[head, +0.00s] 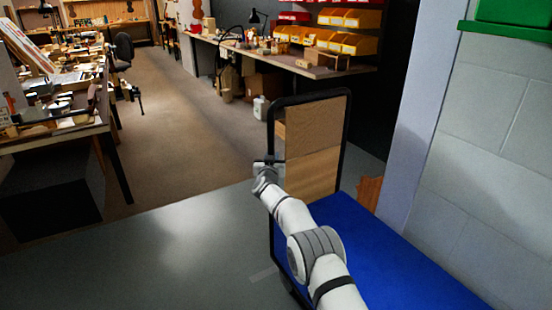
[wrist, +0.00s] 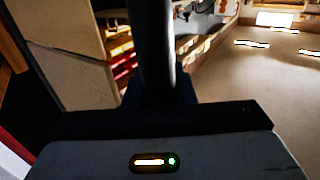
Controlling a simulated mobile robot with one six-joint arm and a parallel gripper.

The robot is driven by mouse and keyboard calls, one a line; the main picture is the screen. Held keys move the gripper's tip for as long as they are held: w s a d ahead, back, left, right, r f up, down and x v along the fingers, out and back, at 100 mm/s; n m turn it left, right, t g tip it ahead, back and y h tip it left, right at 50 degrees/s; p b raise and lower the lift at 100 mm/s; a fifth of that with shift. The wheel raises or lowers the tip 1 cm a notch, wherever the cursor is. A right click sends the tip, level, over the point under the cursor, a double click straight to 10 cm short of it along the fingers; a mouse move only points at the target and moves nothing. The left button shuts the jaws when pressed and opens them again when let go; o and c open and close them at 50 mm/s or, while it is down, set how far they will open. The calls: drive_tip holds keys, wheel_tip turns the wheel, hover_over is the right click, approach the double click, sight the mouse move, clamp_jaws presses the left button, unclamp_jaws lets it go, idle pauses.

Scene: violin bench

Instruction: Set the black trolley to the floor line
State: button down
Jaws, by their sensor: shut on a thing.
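The black trolley has a tall black tube handle frame (head: 311,97) and a blue deck (head: 385,250), in the head view at the lower right. Brown boxes (head: 312,125) stand stacked inside the frame. My gripper (head: 269,163) is shut on the left upright of the handle frame, about halfway up. In the wrist view the black upright (wrist: 152,45) stands between the fingers. A short pale strip (head: 263,275) lies on the grey floor left of the trolley; I cannot tell if it is the floor line. The trolley's wheels are mostly hidden.
A pale wall post (head: 405,130) and block wall (head: 490,130) stand close on the right. A cluttered workbench (head: 60,135) is at the left; another bench (head: 300,62) with yellow bins is behind. Grey floor (head: 150,245) at left and the brown aisle (head: 180,110) are clear.

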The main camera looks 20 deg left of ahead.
drive_tip(key=shift+s+a+f, duration=0.1)
drive_tip(key=shift+s+a, duration=0.35)
drive_tip(key=shift+a, duration=0.1)
drive_tip(key=c, duration=1.2)
unclamp_jaws()
drive_tip(key=shift+s+a, duration=0.15)
drive_tip(key=shift+c, duration=0.2)
drive_tip(key=shift+s, duration=0.1)
drive_tip(key=p+v, duration=0.1)
drive_tip(key=v, duration=0.6)
drive_tip(key=shift+s+d, duration=0.2)
drive_tip(key=shift+d, duration=0.15)
